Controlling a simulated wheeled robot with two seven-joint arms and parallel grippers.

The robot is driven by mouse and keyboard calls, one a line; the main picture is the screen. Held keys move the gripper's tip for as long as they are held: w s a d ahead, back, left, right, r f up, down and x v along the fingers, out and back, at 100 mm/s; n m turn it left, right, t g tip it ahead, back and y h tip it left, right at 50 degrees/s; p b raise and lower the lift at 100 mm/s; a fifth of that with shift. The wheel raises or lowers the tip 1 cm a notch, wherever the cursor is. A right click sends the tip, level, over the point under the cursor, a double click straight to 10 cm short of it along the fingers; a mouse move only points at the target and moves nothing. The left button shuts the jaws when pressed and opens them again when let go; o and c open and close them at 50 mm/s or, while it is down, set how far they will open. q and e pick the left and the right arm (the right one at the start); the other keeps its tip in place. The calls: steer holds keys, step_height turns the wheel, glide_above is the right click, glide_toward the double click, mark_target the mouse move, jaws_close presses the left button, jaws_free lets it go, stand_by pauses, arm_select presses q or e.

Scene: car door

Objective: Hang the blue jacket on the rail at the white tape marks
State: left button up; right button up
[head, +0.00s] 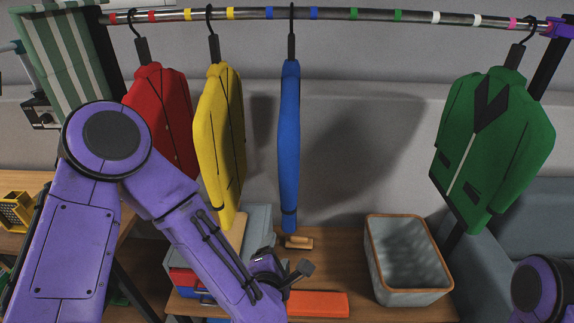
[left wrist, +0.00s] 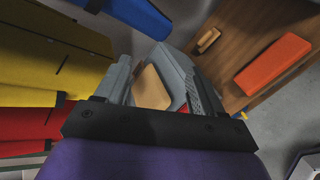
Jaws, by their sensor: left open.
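The blue jacket (head: 289,140) hangs edge-on from a dark hanger on the metal rail (head: 375,15), between two blue tape marks. Its lower part shows at the top of the left wrist view (left wrist: 142,14). Two white tape marks (head: 435,17) and (head: 475,20) are farther right on the rail, with no hanger between them. My left gripper (head: 284,268) is open and empty, below the jacket's hem and apart from it; its two fingers also show in the left wrist view (left wrist: 157,84). Part of my right arm shows at the bottom right; its gripper is out of frame.
A red jacket (head: 158,115) and a yellow jacket (head: 220,140) hang to the left. A green jacket (head: 510,135) hangs at the right by the pink mark. Below are a grey bin (head: 398,288), an orange block (head: 318,304) and a small wooden brush-like item (head: 298,242) on a wooden bench.

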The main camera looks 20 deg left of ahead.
arm_select(q)
step_height(320, 180, up, 15)
steer(key=w+d+n+t+y, duration=0.1)
steer(key=w+d+n+t, duration=0.15)
steer(key=n, duration=0.55)
steer(key=n+t+y+p, duration=0.1)
steer(key=n+t, duration=0.1)
steer(key=n, duration=0.3)
glide_toward(289, 145)
steer(key=w+a+f, duration=0.1)
steer(key=w+f, duration=0.1)
steer(key=w, duration=0.2)
steer(key=p+x, duration=0.4)
steer(key=x, duration=0.5)
steer(key=shift+w+a+f, duration=0.15)
steer(key=shift+w+a, duration=0.1)
steer(key=shift+w, duration=0.1)
steer(key=shift+w+f, duration=0.1)
steer(key=shift+w, duration=0.2)
steer(key=shift+c, duration=0.3)
